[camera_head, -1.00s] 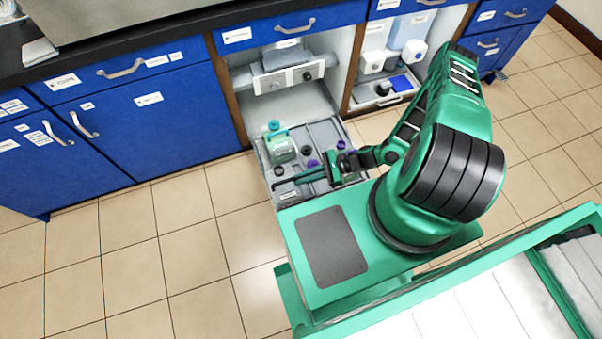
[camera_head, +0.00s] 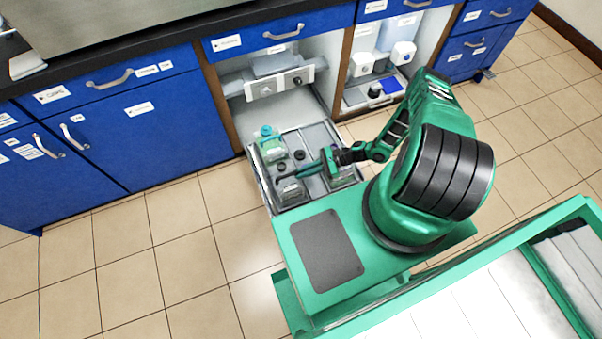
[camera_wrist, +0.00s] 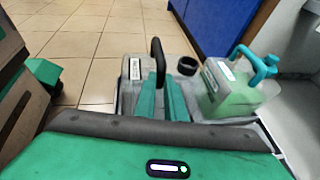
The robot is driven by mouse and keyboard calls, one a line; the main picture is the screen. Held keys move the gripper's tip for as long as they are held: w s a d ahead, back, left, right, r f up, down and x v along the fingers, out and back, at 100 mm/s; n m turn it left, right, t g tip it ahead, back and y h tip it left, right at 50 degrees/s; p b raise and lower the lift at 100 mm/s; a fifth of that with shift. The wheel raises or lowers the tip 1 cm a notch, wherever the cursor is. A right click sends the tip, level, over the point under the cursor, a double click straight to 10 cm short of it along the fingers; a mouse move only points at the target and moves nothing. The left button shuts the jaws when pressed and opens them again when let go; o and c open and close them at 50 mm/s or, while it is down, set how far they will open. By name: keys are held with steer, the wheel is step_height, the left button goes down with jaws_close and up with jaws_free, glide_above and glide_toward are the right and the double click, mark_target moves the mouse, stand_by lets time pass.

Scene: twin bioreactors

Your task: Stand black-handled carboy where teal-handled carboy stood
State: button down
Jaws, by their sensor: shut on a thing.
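The black-handled carboy (camera_head: 291,191) is a clear, labelled jug at the front left of the pulled-out tray (camera_head: 262,187). Its black handle (camera_wrist: 156,52) rises at my fingertips in the wrist view. My gripper (camera_head: 297,173) reaches in from the right and is shut on this handle; its teal fingers (camera_wrist: 162,98) hide part of the jug. I cannot tell whether the jug's base touches the tray. The teal-handled carboy (camera_head: 271,150), with green liquid, stands upright at the tray's back left. It also shows at the right of the wrist view (camera_wrist: 232,88).
A black cap (camera_wrist: 187,65) lies between the two carboys in the wrist view. The tray sticks out of an open cabinet bay with a control panel (camera_head: 280,82) above it. Blue cabinets (camera_head: 130,140) stand to the left. The tiled floor (camera_head: 190,250) is clear.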

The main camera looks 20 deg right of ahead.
steer(key=c, duration=1.8)
jaws_free()
steer(key=shift+f, duration=0.1)
